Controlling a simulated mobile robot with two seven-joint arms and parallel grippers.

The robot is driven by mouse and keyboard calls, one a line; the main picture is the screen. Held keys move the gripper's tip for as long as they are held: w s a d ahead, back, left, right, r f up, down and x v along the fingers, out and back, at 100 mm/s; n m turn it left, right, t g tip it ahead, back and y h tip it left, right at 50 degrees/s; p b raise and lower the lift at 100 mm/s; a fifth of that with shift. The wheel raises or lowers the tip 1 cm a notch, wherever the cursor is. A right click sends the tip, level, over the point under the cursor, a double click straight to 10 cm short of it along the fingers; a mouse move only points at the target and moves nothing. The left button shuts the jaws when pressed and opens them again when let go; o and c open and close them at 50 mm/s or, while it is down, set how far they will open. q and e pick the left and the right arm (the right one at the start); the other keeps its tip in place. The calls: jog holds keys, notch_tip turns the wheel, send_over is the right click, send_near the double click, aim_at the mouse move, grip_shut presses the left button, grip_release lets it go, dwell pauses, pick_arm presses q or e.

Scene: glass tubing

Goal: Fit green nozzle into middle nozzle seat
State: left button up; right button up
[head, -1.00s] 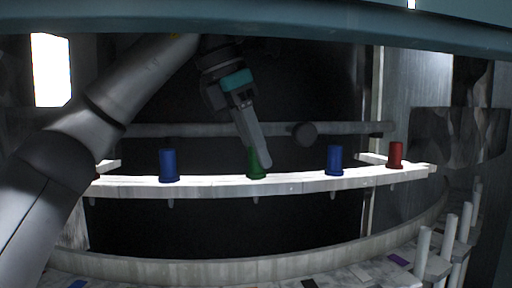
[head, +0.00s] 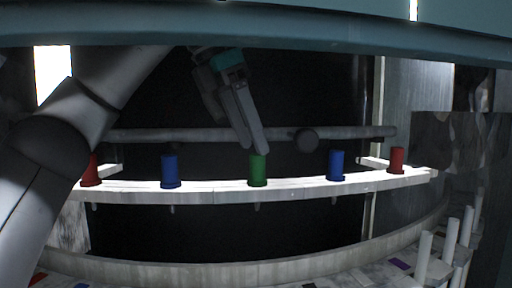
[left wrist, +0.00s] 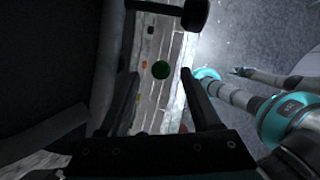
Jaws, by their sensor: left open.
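The green nozzle (head: 258,170) stands upright at the middle of a pale curved rail, between two blue nozzles. In the left wrist view the green nozzle (left wrist: 161,69) shows from above as a round green top, lined up with the gap between the fingers. My left gripper (head: 257,151) is open and empty, its fingertips just above the nozzle top in the head view; they look clear of it. Whether a seat lies under the nozzle is hidden. My right gripper is not in view.
Blue nozzles (head: 169,170) and (head: 336,165) stand on the rail (head: 300,189), with red nozzles (head: 396,160) and (head: 90,171) further out. A dark horizontal bar (head: 220,134) runs behind. Pale upright posts (head: 449,240) stand at the lower right.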

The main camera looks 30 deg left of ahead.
pick_arm(q)
jog(key=p+v, duration=0.3)
jog(key=v, duration=0.5)
dwell(0.4)
